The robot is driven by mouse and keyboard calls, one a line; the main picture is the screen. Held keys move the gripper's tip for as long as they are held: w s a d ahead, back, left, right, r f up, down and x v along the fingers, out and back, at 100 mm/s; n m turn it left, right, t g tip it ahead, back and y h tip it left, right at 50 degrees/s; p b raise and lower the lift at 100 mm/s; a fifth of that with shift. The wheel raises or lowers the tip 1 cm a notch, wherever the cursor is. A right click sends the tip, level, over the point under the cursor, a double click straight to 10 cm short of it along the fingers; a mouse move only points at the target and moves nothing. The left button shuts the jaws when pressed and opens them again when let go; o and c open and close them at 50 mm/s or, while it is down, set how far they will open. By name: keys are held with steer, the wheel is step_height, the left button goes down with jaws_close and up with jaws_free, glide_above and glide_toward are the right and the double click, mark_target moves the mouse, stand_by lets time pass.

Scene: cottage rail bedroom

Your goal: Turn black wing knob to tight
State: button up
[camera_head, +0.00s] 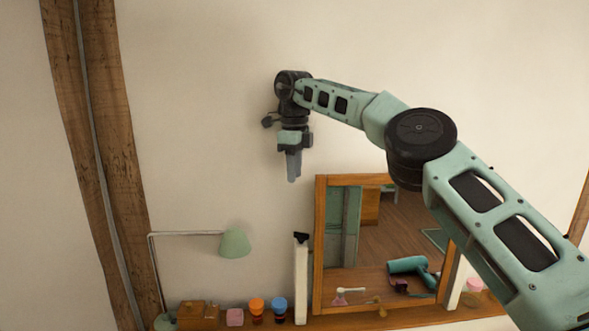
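The black wing knob (301,238) sits at the top of a white post, at the left side of the wood-framed mirror (318,250). It is small, and its setting cannot be read at this size. My gripper (292,178) points down in front of the wall, above the knob and slightly to its left, clearly apart from it. Its fingers appear close together, but they are seen nearly edge-on, so the gap between them cannot be judged. Nothing shows below the fingertips.
A wooden shelf (385,315) runs along the bottom. A green lamp (234,244), an orange jar (257,306), a blue jar (280,306) and a pink block (235,317) stand left of the post. A teal hair dryer (408,266) shows at the mirror. The wall around my gripper is clear.

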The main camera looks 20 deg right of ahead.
steer(key=shift+r, duration=0.3)
